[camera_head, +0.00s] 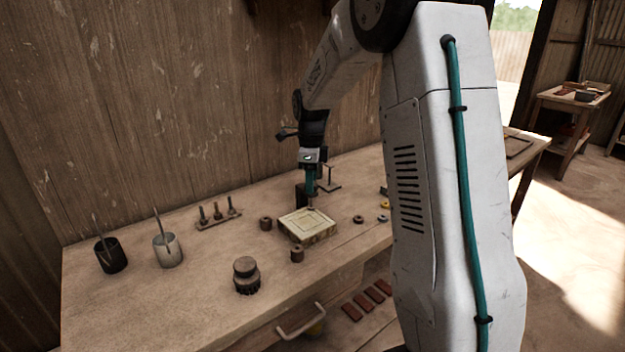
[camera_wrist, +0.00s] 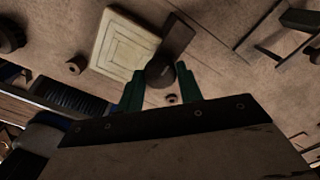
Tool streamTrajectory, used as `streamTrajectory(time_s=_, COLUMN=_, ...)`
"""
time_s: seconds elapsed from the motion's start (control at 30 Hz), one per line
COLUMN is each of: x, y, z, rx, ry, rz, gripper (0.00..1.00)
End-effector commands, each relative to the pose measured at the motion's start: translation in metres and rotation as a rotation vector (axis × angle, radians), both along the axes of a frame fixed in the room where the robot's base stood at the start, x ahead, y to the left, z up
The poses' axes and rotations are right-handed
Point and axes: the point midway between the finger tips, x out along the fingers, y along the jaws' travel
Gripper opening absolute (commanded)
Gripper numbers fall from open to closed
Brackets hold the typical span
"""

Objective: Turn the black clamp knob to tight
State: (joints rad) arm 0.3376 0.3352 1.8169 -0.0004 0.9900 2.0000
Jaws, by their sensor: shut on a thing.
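The black clamp knob (camera_wrist: 160,74) is between the two green fingers of my gripper (camera_wrist: 160,68) in the wrist view. The gripper is shut on it. A dark clamp bar (camera_wrist: 177,38) runs from the knob toward the upper right, beside the pale square tile mould (camera_wrist: 105,50). In the head view my gripper (camera_head: 311,190) points down at the back edge of the mould (camera_head: 305,236). The knob is mostly hidden there by the fingers. I cannot tell from these frames how tight the knob is.
A dark cup (camera_head: 111,258), a grey cup (camera_head: 167,252) and a small tool rack (camera_head: 219,220) stand left on the bench (camera_head: 150,305). A dark round stamp (camera_head: 246,278) is at the front. Small cylinders (camera_head: 297,255) and rings (camera_head: 358,219) lie around the mould.

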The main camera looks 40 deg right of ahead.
Motion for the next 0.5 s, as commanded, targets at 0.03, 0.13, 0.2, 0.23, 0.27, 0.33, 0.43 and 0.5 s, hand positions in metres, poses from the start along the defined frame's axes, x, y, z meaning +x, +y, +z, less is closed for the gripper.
streamTrajectory(time_s=0.03, x=0.002, y=-0.0011, z=0.0027, rx=-0.003, ry=-0.009, rz=-0.001, gripper=0.13)
streamTrajectory(time_s=0.13, x=0.002, y=-0.0011, z=0.0027, rx=-0.003, ry=-0.009, rz=-0.001, gripper=0.13)
streamTrajectory(time_s=0.2, x=0.0019, y=-0.001, z=0.0026, rx=-0.003, ry=-0.009, rz=-0.001, gripper=0.13)
streamTrajectory(time_s=0.23, x=0.0019, y=-0.001, z=0.0026, rx=-0.003, ry=-0.009, rz=-0.001, gripper=0.39)
streamTrajectory(time_s=0.27, x=0.0019, y=-0.001, z=0.0026, rx=-0.002, ry=-0.008, rz=-0.001, gripper=0.47)
streamTrajectory(time_s=0.33, x=0.0015, y=-0.0007, z=0.0022, rx=-0.002, ry=-0.006, rz=-0.001, gripper=0.57)
streamTrajectory(time_s=0.43, x=0.0011, y=-0.0003, z=0.0015, rx=-0.001, ry=-0.004, rz=0.0, gripper=0.57)
streamTrajectory(time_s=0.5, x=0.001, y=0.0, z=0.0012, rx=-0.001, ry=-0.004, rz=0.0, gripper=0.57)
